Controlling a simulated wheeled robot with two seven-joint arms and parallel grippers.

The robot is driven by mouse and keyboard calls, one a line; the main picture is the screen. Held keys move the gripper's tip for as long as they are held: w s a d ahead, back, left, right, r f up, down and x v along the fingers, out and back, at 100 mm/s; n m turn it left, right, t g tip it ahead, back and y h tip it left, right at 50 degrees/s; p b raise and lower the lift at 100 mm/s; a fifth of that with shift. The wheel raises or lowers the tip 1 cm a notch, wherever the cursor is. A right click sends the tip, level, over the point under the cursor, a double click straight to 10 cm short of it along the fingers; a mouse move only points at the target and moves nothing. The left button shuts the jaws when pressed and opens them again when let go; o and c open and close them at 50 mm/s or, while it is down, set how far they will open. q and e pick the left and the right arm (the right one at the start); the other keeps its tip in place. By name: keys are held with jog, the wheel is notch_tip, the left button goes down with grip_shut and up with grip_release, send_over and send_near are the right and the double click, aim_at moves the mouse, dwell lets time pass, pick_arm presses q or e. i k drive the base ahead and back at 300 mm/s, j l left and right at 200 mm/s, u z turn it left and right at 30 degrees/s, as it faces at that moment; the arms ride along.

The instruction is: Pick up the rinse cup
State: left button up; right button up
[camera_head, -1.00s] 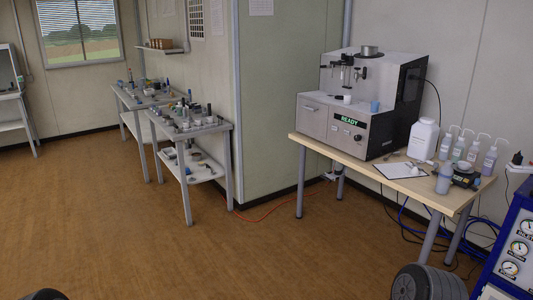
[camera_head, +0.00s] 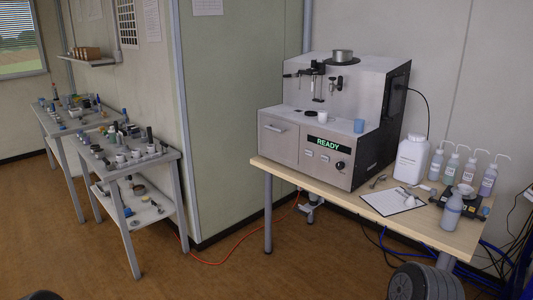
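A small blue cup (camera_head: 359,126) stands upright on the front ledge of the soil analyser (camera_head: 290,140), near its right end. A small white cup (camera_head: 323,115) stands on the same ledge to its left, below the spouts. No label shows which of them is the rinse cup. The analyser's green display reads READY. Neither of my grippers shows. Only dark rounded parts, which look like my arms, show at the bottom edge, far from the cups.
The wooden table (camera_head: 345,201) also holds a white jug (camera_head: 411,160), several wash bottles, a clipboard (camera_head: 392,201) and a blue-grey bottle (camera_head: 452,211). Two cluttered grey benches stand at left.

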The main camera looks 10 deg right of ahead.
aim_at(359, 124)
jog(key=i+j+z, duration=0.1)
jog(key=i+z, duration=0.15)
jog(key=z, duration=0.15)
jog(key=i+j+z, duration=0.2)
jog(key=z, duration=0.25)
jog(key=i+j+z, duration=0.5)
jog(key=z, duration=0.3)
jog(key=i+j+z, duration=0.1)
jog(key=j+z, duration=0.8)
jog(key=j, duration=0.2)
jog(key=j+z, duration=0.45)
jog(key=j, duration=0.25)
